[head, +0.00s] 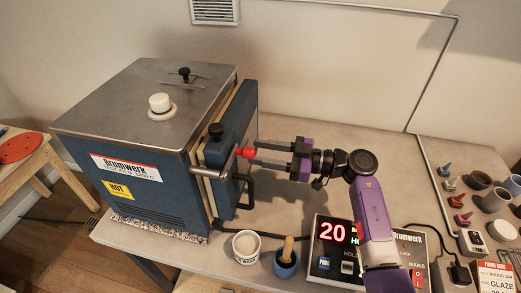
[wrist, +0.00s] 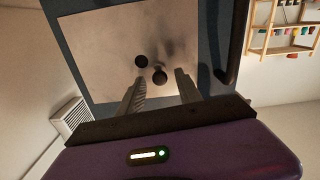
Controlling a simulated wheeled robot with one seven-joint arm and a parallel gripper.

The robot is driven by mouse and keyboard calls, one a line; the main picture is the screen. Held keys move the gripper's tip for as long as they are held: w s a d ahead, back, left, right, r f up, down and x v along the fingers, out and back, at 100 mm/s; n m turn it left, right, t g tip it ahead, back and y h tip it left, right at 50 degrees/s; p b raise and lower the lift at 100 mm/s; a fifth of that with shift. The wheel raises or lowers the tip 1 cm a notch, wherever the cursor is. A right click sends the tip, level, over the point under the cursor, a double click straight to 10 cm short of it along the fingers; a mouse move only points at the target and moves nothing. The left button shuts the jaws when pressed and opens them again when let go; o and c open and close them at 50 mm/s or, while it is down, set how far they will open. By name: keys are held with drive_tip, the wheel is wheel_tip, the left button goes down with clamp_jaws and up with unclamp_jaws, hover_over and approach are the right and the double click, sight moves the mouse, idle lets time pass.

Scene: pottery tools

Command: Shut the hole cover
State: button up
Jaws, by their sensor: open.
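The kiln (head: 150,130) is a blue box with a grey top, and its thick blue door (head: 238,150) faces right. In the wrist view the door's pale front plate (wrist: 95,40) carries a dark round spot (wrist: 141,61), which looks like the hole. A dark rounded piece (wrist: 159,74), probably the hole cover, sits just below and right of it, so the hole looks uncovered. My gripper (head: 262,153) is open and points at the door front. In the wrist view its two fingers (wrist: 158,88) stand either side of the dark piece; contact cannot be told.
A black handle (head: 246,190) is below. A white tub (head: 246,244), a blue pot (head: 287,262) and a controller box (head: 340,255) stand in front. Bench behind my arm is clear.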

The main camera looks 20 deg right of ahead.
drive_tip(key=shift+w+a, duration=0.15)
drive_tip(key=shift+a, duration=0.05)
clamp_jaws()
drive_tip(key=shift+f+n, duration=0.1)
drive_tip(key=shift+n, duration=0.2)
drive_tip(key=shift+w+d+f+n+b, duration=0.35)
drive_tip(key=shift+n+b, duration=1.05)
drive_tip(key=shift+n, duration=1.3)
drive_tip(key=shift+w+d+f+n+b, duration=0.1)
drive_tip(key=shift+w+f+n+b, duration=0.35)
drive_tip(key=shift+n+b, duration=1.6)
drive_tip(key=shift+w+d+f+n+b, duration=0.25)
drive_tip(key=shift+f+n+b, duration=0.4)
drive_tip(key=shift+n, duration=2.7)
drive_tip(key=shift+r, duration=0.1)
